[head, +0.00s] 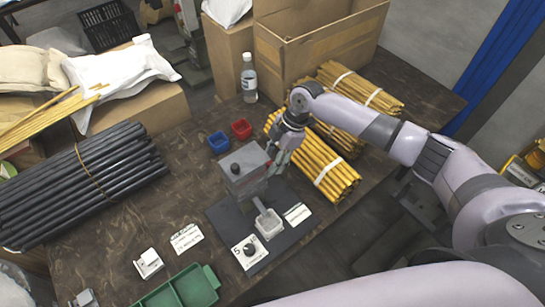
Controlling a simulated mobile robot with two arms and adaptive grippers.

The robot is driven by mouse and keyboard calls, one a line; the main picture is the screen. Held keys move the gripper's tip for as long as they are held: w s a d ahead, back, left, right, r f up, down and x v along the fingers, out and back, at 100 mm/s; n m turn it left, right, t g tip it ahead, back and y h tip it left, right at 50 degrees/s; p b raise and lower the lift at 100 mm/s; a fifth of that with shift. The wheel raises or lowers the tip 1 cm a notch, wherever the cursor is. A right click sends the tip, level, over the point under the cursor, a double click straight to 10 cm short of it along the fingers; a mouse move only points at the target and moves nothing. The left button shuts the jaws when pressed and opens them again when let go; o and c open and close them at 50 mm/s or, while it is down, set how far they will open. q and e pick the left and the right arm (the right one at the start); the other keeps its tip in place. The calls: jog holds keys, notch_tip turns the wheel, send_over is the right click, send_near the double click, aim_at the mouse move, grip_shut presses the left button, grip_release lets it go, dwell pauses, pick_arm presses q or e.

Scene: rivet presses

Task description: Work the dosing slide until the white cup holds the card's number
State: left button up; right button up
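The grey dosing box (243,167) with a black knob on top stands on a dark base plate (228,215) on the table. A short chute comes off its front towards the pale, square white cup (268,226). The cup's contents are too small to make out. A small white card (298,214) lies to the right of the cup, and a larger card (186,238) lies on the table to the left; neither can be read. My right gripper (280,164) is at the box's right rear side, close to it. Its finger opening is unclear. My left gripper is not in view.
Yellow rod bundles (320,165) lie right, black rods (85,185) left, a green tray (185,290) in front.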

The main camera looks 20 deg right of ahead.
jog(key=shift+f, duration=0.1)
grip_shut()
dwell(0.5)
dwell(0.4)
